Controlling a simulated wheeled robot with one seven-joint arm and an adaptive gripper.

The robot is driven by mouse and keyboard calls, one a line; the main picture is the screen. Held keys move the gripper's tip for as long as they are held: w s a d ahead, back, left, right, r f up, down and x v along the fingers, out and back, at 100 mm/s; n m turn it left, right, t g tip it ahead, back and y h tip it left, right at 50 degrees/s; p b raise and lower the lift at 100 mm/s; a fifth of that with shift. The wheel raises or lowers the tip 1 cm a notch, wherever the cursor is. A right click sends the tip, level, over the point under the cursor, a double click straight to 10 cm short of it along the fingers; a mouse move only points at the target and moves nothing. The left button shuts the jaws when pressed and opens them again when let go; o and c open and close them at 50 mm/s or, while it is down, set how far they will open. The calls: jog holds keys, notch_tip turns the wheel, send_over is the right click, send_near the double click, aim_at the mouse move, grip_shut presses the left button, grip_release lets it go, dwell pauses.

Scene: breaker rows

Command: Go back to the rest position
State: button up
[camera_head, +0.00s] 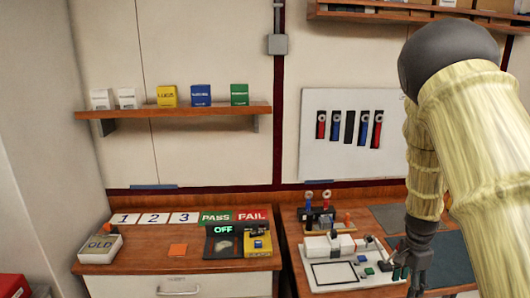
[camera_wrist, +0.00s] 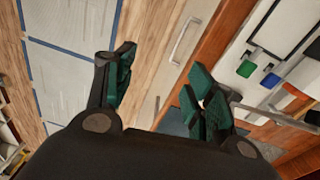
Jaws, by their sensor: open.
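My gripper (camera_head: 402,270) is at the lower right of the head view, by the right side of the white device panel (camera_head: 325,287) on the right-hand bench. In the wrist view my gripper (camera_wrist: 158,75) shows two green-padded fingers spread apart, with nothing between them. A drawer front with a metal handle (camera_wrist: 186,38) lies beyond the gap. From these views I cannot tell exactly how far the fingertips are from the panel.
A shelf (camera_head: 173,112) with several small boxes and a tool board (camera_head: 348,133) are on the wall.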

jog(key=s+a+f+n+h+b, duration=0.1)
jog(key=s+a+f+n, duration=0.2)
jog(key=s+f, duration=0.5)
jog(key=s+a+f+n+b, duration=0.25)
jog(key=s+f, duration=0.25)
jog(key=f, duration=0.5)
jog(key=s+a+f+n+h+b, duration=0.1)
jog(key=s+a+f+n, duration=0.15)
jog(key=s+f, duration=0.55)
jog(key=s+a+f+n+y+b, duration=0.1)
jog(key=s+a+f+n, duration=0.3)
jog(key=s, duration=0.4)
jog(key=s+a+f+n+y+b, duration=0.1)
jog(key=s+a+f+n, duration=0.2)
jog(key=s+a+f, duration=0.2)
jog(key=s+a, duration=0.2)
jog(key=s, duration=0.2)
jog(key=shift+a+f+n+y+b, duration=0.25)
jog(key=shift+n+y+b, duration=0.05)
jog(key=shift+n+b, duration=0.1)
jog(key=shift+s, duration=0.1)
